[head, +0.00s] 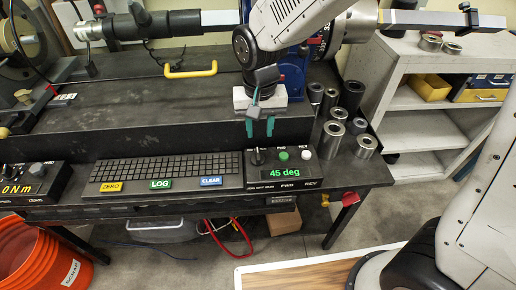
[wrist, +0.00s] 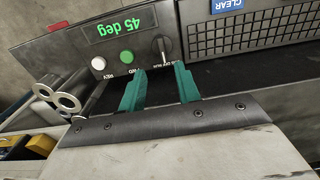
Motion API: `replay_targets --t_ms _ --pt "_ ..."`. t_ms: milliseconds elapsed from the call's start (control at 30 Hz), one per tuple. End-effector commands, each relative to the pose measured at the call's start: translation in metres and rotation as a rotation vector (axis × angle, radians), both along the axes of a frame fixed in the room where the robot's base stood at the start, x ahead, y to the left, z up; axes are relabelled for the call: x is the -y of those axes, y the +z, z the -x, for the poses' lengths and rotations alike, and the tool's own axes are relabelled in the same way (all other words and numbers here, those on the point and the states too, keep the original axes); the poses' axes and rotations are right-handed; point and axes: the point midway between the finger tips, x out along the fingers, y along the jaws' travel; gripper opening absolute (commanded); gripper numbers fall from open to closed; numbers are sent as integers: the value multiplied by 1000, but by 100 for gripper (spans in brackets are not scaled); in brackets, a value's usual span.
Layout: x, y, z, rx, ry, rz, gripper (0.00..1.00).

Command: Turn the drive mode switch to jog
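The drive mode switch is a black knob (head: 257,157) at the left of the control box (head: 312,170), beside a green button (head: 283,155) and a pale button (head: 305,154). The box's display reads "45 deg". In the wrist view the knob (wrist: 160,48) shows a pale pointer line; its small labels are too blurred to read for certain, so I cannot tell its setting. My gripper (head: 260,130) has two teal fingers, apart and empty, above and behind the knob. In the wrist view my gripper (wrist: 159,70) has its fingertips either side of the knob's line, not touching it.
A keyboard panel (head: 165,172) with ZERO, LOG and CLEAR keys lies left of the box. Several metal sockets (head: 333,132) stand close to its right. A yellow handle (head: 190,72) lies on the bench behind. An orange bucket (head: 40,255) stands at lower left.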

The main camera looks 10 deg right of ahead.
Motion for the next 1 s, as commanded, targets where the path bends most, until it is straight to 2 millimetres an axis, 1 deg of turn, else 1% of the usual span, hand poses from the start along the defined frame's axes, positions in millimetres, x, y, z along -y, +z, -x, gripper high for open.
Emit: replay_targets --t_ms 100,167,400,533,700,933,967,1000 --pt "-5 -12 -1 -5 -2 3 33" --pt "-4 -19 -2 -4 -4 2 33" --pt "-4 -58 -1 -5 -4 3 33" --pt "-4 -73 -2 -5 -4 3 33" --pt "-4 -83 -2 -2 -3 1 33" --pt "-4 -83 -2 -2 -3 1 33" --pt "-4 -83 -2 -2 -3 1 27" --pt "-4 -83 -2 -2 -3 1 16"
